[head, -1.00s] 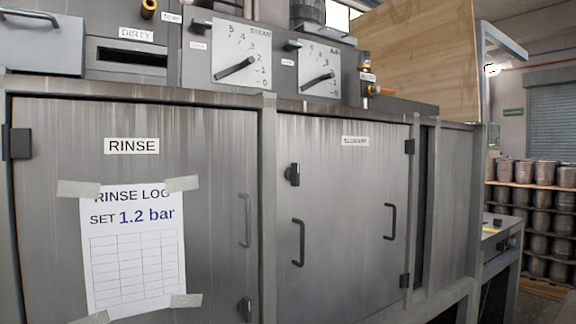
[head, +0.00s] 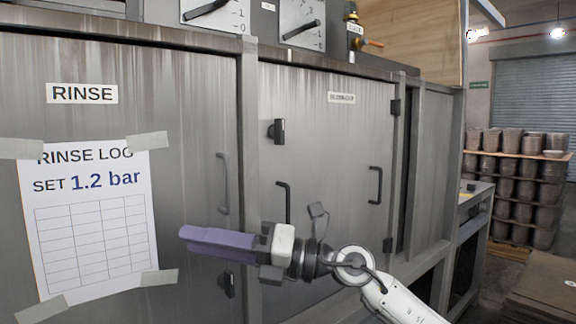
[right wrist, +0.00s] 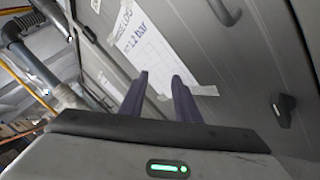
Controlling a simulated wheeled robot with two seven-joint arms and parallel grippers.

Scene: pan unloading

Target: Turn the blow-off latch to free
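The right-hand door (head: 330,170) carries a small label (head: 341,97) too blurred to read; I cannot confirm it says blow-off. A dark latch (head: 277,131) sits at that door's upper left edge, its grip upright. A second dark latch (head: 228,284) is low on the RINSE door (head: 190,120); a dark latch (right wrist: 283,108) also shows in the right wrist view. My right gripper (head: 183,240) is in front of the RINSE door, below and left of the upper latch. Its two purple fingers stand apart and empty in the right wrist view (right wrist: 160,75). My left gripper is out of view.
A taped RINSE LOG sheet (head: 95,215) hangs on the RINSE door. Bar handles (head: 222,183) (head: 284,201) (head: 375,185) stick out from the doors. Dials and a brass valve (head: 352,25) are above. Stacked pots (head: 510,190) stand at the right.

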